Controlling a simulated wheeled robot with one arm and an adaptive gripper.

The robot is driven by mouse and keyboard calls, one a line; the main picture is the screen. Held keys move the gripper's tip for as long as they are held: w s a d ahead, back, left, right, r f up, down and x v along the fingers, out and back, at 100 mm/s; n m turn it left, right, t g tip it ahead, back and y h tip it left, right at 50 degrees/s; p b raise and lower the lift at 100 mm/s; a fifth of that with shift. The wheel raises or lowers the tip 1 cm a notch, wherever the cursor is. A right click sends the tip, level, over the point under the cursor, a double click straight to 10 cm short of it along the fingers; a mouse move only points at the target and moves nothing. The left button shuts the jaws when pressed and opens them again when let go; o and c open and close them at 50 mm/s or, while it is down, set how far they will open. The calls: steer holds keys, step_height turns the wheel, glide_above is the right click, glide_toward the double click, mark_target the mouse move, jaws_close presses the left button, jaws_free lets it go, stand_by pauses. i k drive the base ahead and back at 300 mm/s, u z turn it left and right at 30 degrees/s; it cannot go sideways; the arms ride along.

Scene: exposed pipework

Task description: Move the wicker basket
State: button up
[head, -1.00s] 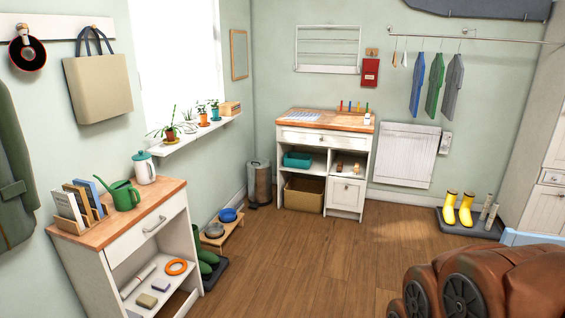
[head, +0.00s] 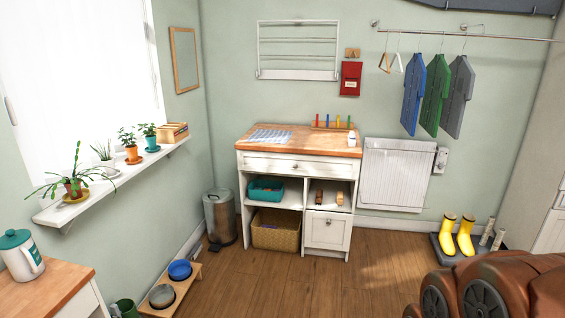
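The wicker basket (head: 276,236) is tan and open-topped. It sits at floor level in the lower left compartment of the white cabinet (head: 296,166) with a wooden top, against the far wall. Its front wall faces me, and something small and dark shows inside it. A teal bin (head: 265,190) stands on the shelf right above it. My gripper does not show in the head view; the brown links at the lower right look like my folded arm.
A metal pedal bin (head: 220,218) stands just left of the cabinet. Pet bowls on a wooden stand (head: 171,289) lie at the lower left. Yellow boots (head: 458,236) stand on a tray at the right. The wooden floor (head: 330,285) before the cabinet is clear.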

mark_target(278, 239)
steer(key=u, duration=0.1)
steer(key=i, duration=1.75)
steer(key=u, duration=0.45)
steer(key=i, duration=1.8)
steer(key=u, duration=0.35)
